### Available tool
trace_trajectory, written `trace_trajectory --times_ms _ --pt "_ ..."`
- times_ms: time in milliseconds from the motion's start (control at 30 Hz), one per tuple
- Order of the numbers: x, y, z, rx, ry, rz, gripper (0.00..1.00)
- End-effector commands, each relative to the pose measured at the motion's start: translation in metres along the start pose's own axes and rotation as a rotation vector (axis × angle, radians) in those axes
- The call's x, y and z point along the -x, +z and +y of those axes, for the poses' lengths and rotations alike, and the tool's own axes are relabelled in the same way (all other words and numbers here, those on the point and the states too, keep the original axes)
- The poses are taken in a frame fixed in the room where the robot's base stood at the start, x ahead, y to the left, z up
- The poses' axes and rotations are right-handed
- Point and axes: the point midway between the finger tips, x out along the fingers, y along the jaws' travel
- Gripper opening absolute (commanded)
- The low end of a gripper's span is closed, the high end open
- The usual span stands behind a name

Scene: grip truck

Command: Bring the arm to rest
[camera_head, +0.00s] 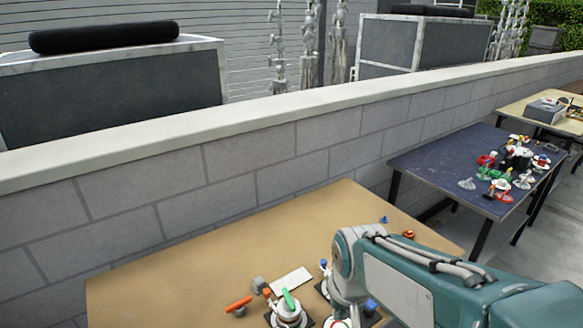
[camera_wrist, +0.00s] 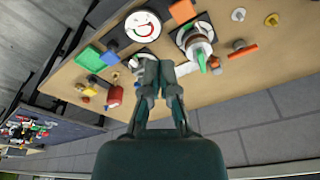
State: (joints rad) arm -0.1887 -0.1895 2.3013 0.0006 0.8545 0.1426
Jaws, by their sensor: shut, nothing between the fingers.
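My gripper (camera_wrist: 160,70) shows in the wrist view with its two dark fingers together and nothing held between them. It is in front of the tan table, whose items appear beyond the fingertips in a tilted, upside-down view. In the head view, my teal arm (camera_head: 395,285) reaches over the right part of the tan table (camera_head: 230,250), bent at a grey joint. My gripper is not seen there, and the arm hides part of the table.
The table holds a white device with a green handle (camera_head: 288,305), an orange-handled item (camera_head: 238,304), a white plate (camera_head: 291,281), and a round gauge (camera_wrist: 143,26). A block wall (camera_head: 240,170) runs behind. A dark blue table (camera_head: 430,165) with small parts stands to the right.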

Motion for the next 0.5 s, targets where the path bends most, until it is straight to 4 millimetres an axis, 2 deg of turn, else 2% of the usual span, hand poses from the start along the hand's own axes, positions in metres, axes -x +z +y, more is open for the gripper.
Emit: trace_trajectory --times_ms 33,200,500 --pt "0.012 0.006 0.007 -0.008 -0.001 0.032 0.00" --pt "0.043 0.025 0.025 -0.019 0.003 0.122 0.00" --pt "0.081 0.067 0.049 -0.034 0.026 0.271 0.00"
